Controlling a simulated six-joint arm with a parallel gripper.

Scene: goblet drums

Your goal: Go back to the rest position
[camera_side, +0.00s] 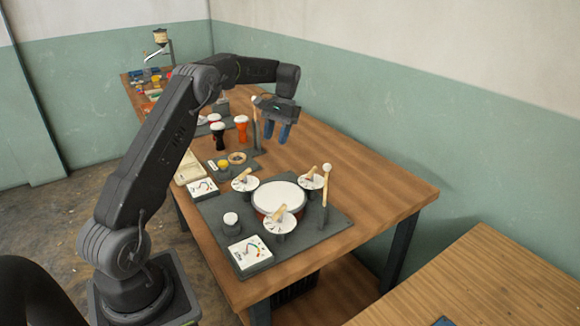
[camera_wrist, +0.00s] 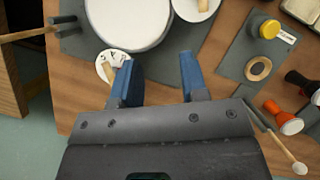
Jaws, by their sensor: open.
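My gripper (camera_side: 277,131) hangs from the bent arm over the far side of the wooden table, with its blue fingers pointing down. In the wrist view my gripper (camera_wrist: 153,85) has its two blue fingers apart with nothing between them. The goblet drums, one black (camera_side: 220,135) and one orange (camera_side: 241,127), stand on the table to the left of the gripper in the side view. In the wrist view the orange drum (camera_wrist: 282,115) and the black drum (camera_wrist: 303,82) show at the right. A mallet with a white head (camera_side: 256,123) stands close beside the gripper.
A large white-topped drum (camera_side: 280,198) sits on a grey board (camera_side: 325,224), with small white discs bearing wooden pieces around it. A yellow-topped jar (camera_side: 223,166) and a ring (camera_side: 237,158) lie on another board. The table's right part (camera_side: 385,190) is clear.

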